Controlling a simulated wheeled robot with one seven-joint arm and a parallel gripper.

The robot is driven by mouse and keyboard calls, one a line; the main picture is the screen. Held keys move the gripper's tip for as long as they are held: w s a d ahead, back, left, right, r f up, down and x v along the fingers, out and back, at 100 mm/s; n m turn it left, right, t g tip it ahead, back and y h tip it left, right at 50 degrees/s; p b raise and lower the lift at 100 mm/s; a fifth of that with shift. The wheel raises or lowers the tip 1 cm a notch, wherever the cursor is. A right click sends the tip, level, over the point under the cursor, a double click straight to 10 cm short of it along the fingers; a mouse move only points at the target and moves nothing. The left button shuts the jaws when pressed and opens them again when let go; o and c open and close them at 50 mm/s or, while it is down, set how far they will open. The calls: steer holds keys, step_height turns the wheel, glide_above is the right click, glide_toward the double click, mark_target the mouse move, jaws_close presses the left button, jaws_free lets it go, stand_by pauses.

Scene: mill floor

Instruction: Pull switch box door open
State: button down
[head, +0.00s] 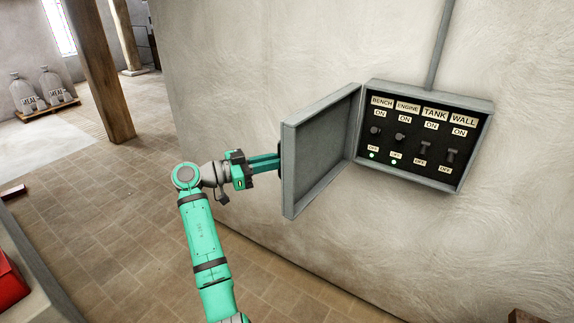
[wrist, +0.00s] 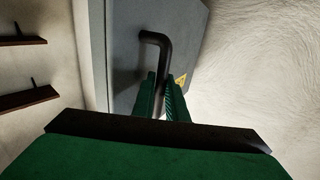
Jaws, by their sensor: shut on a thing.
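The grey switch box (head: 428,134) hangs on the wall, and its door (head: 318,150) stands wide open, swung out to the left on its hinge. Inside are several switches under the labels BENCH, ENGINE, TANK and WALL. In the wrist view the outer face of the door (wrist: 125,60) shows a dark bent handle (wrist: 158,42) and a small yellow warning sign. My gripper (wrist: 161,95) is shut on the lower part of the handle. In the head view my gripper (head: 268,162) reaches to the door's outer face from the left, and the door hides the handle.
A grey conduit (head: 436,45) runs up the wall from the box. A wooden post (head: 98,65) and sacks on a pallet (head: 45,105) stand far to the left. A red object (head: 10,283) is at the lower left.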

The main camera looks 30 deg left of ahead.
steer(key=shift+m+g+h, duration=0.8)
steer(key=shift+g+h, duration=0.1)
steer(key=shift+w+a+f, duration=0.1)
steer(key=shift+w+a, duration=0.45)
steer(key=shift+a, duration=0.4)
steer(key=shift+w+a, duration=0.55)
steer(key=shift+a, duration=0.35)
steer(key=shift+a, duration=0.1)
steer(key=c, duration=2)
jaws_free()
steer(key=shift+c, duration=0.2)
steer(key=v, duration=1.1)
